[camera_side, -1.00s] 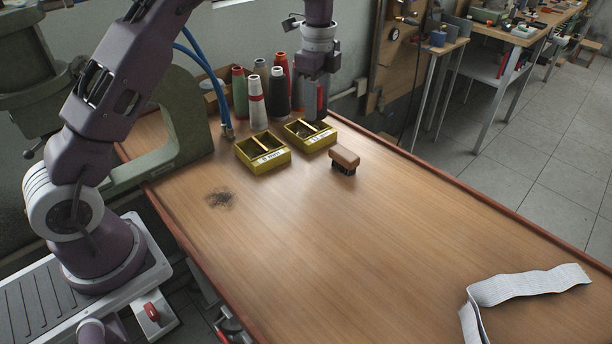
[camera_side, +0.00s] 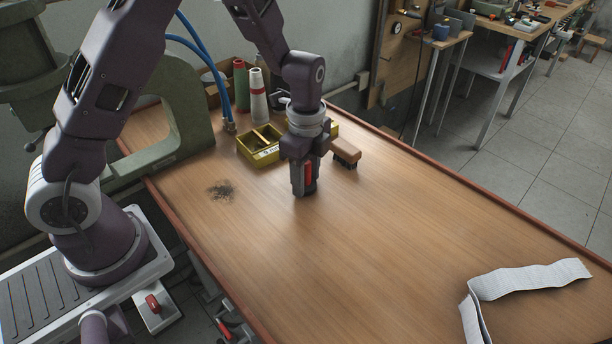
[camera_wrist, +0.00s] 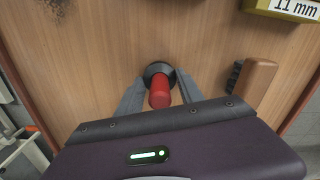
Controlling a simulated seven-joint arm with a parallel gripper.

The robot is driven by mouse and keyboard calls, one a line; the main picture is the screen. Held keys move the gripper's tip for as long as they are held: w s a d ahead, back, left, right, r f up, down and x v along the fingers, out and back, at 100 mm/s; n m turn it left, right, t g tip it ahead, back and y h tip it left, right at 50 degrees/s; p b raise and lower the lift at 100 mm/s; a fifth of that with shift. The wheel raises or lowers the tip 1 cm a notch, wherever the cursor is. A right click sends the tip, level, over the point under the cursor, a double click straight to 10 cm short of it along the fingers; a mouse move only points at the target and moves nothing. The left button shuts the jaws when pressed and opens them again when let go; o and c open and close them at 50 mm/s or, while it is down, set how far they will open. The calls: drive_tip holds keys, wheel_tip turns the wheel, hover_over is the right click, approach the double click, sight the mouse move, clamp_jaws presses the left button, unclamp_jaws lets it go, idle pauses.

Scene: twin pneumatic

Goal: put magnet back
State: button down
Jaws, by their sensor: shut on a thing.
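The magnet (camera_side: 309,174) has a red handle and a dark round base. My gripper (camera_side: 304,180) is shut on it and holds it upright, low over the middle of the table. I cannot tell for sure whether its base touches the wood. In the wrist view the magnet's red handle (camera_wrist: 160,93) stands between my two fingers (camera_wrist: 158,92), with the dark base beyond it.
A wooden brush (camera_side: 346,150) lies close to the right of my gripper. A yellow bin (camera_side: 264,156) stands behind left; another is mostly hidden behind my wrist. Dark filings (camera_side: 221,191) lie to the left. Spools (camera_side: 258,98) stand at the back.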

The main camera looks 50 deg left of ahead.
drive_tip(key=shift+f, duration=0.1)
drive_tip(key=c, duration=0.7)
unclamp_jaws()
drive_tip(key=shift+c, duration=0.2)
